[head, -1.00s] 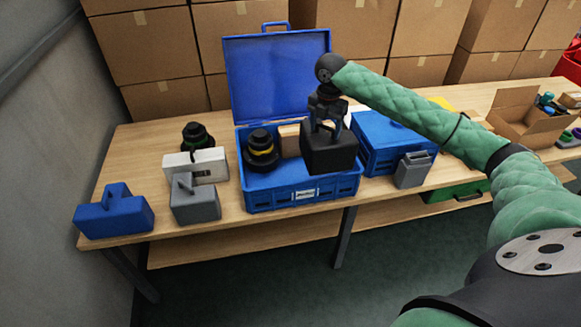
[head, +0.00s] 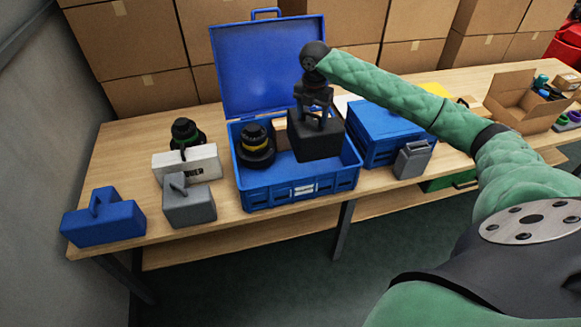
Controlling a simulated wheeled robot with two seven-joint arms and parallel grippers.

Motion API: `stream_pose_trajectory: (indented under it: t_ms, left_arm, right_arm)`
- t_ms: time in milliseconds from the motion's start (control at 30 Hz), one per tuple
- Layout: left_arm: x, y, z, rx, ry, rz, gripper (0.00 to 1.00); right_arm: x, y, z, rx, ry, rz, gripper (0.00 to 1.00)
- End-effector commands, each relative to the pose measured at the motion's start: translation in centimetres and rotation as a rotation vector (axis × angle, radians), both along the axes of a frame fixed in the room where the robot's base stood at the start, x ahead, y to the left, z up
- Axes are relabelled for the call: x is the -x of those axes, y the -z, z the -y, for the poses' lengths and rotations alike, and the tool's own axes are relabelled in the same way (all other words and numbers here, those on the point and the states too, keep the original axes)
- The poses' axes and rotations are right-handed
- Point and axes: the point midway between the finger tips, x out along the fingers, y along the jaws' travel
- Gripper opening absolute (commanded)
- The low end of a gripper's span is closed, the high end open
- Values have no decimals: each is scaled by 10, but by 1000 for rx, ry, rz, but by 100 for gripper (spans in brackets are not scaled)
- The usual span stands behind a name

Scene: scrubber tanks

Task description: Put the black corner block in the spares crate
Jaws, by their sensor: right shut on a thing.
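The black corner block (head: 314,136) hangs in my right gripper (head: 313,107), which is shut on it by its top. The block is over the right part of the open blue crate (head: 270,196), whose lid stands up at the back. I cannot tell whether the block's underside is above or below the crate's rim. Inside the crate, a black round part with a yellow band (head: 255,145) sits at the left. A cardboard-coloured piece (head: 281,133) is behind, partly hidden by the block. My left gripper is not in view.
Left of the crate stand a blue block (head: 103,222), a grey block (head: 190,205), a white box (head: 186,163) and a black-green round part (head: 186,133).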

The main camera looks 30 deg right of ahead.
Motion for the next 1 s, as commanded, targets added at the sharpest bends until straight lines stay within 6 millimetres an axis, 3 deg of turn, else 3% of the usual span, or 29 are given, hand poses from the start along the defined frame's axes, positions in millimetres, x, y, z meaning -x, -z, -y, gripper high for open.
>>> stream_pose_trajectory:
  t_ms: [300,467,800,1000]
  left_arm:
    - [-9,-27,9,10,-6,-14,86]
    - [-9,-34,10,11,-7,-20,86]
    - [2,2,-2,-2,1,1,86]
    - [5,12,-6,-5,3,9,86]
  right_arm:
    - [0,38,0,0,0,0,16]
    - [0,48,0,-1,0,-1,16]
    - [0,97,0,0,0,-1,16]
    - [0,111,0,0,0,1,16]
